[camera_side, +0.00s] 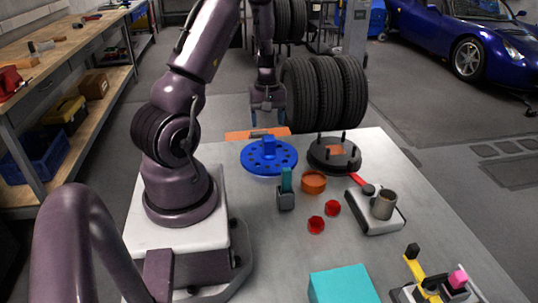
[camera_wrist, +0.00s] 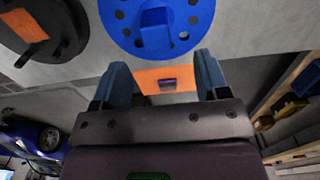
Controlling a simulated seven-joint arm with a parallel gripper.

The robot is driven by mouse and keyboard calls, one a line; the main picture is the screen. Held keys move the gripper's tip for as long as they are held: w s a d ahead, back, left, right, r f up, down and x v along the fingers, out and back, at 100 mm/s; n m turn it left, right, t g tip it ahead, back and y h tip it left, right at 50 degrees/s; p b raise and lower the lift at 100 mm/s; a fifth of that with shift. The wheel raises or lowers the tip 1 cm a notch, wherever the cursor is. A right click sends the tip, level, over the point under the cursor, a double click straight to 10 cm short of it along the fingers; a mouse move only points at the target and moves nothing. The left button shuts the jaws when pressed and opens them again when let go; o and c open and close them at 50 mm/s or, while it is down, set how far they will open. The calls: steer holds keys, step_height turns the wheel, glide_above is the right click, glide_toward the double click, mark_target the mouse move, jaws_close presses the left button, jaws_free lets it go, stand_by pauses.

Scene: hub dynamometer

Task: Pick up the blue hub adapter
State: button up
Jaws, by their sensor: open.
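The blue hub adapter (camera_side: 268,160) is a round disc with a ring of holes and a raised blue block in its middle. It rests on the table, and in the wrist view it (camera_wrist: 158,30) shows at the top, cut off by the frame edge. My gripper (camera_side: 267,122) is open and empty, above and behind the adapter in the side view, apart from it. In the wrist view the two blue-grey fingers of my gripper (camera_wrist: 162,65) are spread, with the adapter's block beyond the tips and roughly between their lines.
An orange plate (camera_side: 240,135) lies behind the adapter at the table edge. A dark studded hub (camera_side: 340,155) stands close on the right. Nearer are a teal-topped holder (camera_side: 286,195), an orange ring (camera_side: 313,183), and red nuts (camera_side: 316,225). Large tyres (camera_side: 325,92) stand behind.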

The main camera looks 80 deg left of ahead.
mark_target(269, 137)
step_height(269, 137, down, 4)
steer(key=shift+f, duration=0.2)
steer(key=f, duration=0.5)
steer(key=shift+w+a, duration=0.25)
jaws_close()
